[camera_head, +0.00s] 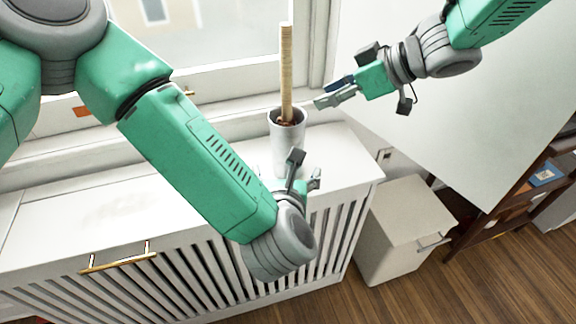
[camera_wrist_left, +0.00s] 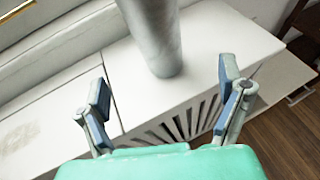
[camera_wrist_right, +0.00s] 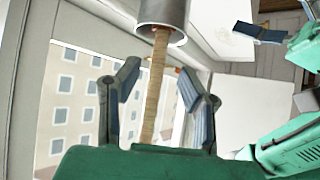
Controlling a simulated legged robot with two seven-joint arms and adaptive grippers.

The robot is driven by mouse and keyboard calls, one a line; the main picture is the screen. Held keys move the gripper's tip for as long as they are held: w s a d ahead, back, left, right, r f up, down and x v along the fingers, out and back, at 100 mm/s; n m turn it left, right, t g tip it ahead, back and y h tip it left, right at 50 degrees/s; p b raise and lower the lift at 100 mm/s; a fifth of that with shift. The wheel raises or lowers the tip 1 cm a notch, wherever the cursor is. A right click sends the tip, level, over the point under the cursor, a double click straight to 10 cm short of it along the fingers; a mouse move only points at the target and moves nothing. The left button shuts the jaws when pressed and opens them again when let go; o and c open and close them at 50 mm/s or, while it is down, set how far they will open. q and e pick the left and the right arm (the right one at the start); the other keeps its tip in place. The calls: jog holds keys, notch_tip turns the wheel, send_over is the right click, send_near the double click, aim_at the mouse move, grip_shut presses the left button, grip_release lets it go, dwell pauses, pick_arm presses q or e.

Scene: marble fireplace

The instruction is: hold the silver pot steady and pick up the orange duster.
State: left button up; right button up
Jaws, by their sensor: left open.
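The silver pot (camera_head: 284,150) stands upright on the white cabinet top by the window. The duster's pale wooden handle (camera_head: 286,70) rises from it, with its orange-brown end mostly hidden inside. My left gripper (camera_head: 302,172) is open in front of the pot, partly covering its lower part. In the left wrist view the pot (camera_wrist_left: 157,38) stands beyond and between the spread fingers, apart from them. My right gripper (camera_head: 335,91) is right of the handle, apart from it. In the right wrist view its fingers are spread, with the handle (camera_wrist_right: 154,88) between them in the picture.
The white cabinet (camera_head: 110,215) has a slatted front and a brass handle (camera_head: 118,257). The window (camera_head: 215,35) is behind the pot. A pale box (camera_head: 408,228) stands on the floor to the right, near a dark wooden shelf (camera_head: 490,222).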

aim_at(287, 149)
pick_arm(q)
jog(key=x, duration=1.2)
jog(key=shift+w+d, duration=0.1)
jog(key=shift+w, duration=0.05)
jog(key=shift+w+a+f, duration=0.25)
jog(key=shift+w+a, duration=0.1)
jog(key=shift+w, duration=0.3)
jog(key=shift+d, duration=0.25)
jog(key=c, duration=1.3)
jog(key=shift+a, duration=0.15)
